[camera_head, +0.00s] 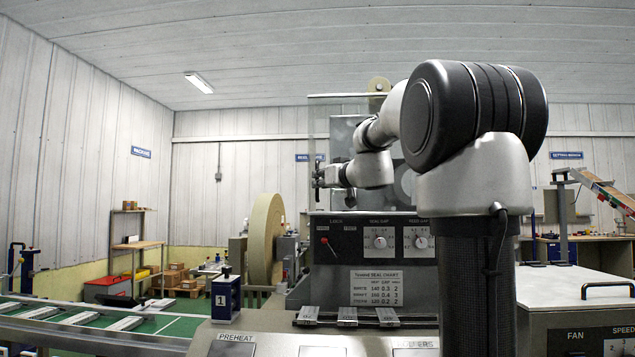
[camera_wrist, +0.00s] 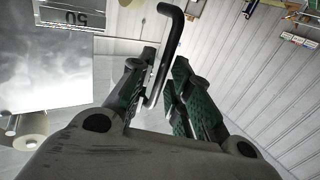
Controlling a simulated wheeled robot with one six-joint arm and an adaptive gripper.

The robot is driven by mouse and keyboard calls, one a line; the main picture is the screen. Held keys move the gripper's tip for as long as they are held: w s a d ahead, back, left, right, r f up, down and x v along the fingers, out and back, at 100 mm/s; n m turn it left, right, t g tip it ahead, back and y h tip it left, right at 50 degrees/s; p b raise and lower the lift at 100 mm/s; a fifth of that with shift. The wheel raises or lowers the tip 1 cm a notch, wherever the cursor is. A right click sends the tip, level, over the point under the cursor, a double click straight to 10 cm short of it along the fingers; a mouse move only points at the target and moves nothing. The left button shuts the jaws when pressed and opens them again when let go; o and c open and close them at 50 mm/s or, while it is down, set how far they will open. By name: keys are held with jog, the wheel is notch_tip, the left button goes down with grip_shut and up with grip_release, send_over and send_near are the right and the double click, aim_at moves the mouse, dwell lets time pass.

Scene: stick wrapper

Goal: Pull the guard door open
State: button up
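The guard door (camera_head: 338,112) is a clear upright panel on the machine, left of my arm in the head view. Its handle (camera_wrist: 170,48) is a dark bent bar in the wrist view. My gripper (camera_head: 318,176) is in front of the clear panel in the head view. In the wrist view my gripper (camera_wrist: 164,62) has its two fingers on either side of the bar. The bar lies close to the left finger, and a narrow gap shows toward the right finger. Whether the bar touches the left finger cannot be told.
Below the door is a control panel (camera_head: 368,240) with a red-tipped lever (camera_head: 327,243) and knobs. A large tan roll (camera_head: 266,240) stands to the left. A conveyor (camera_head: 95,318) runs at the lower left. A grey cabinet (camera_head: 575,290) stands at the right.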

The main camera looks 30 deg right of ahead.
jog(key=shift+w+a, duration=0.1)
jog(key=shift+w, duration=1.35)
grip_shut()
jog(key=s+d, duration=0.6)
jog(key=d, duration=0.3)
jog(key=s+d, duration=0.6)
jog(key=d, duration=0.3)
jog(key=shift+s, duration=0.1)
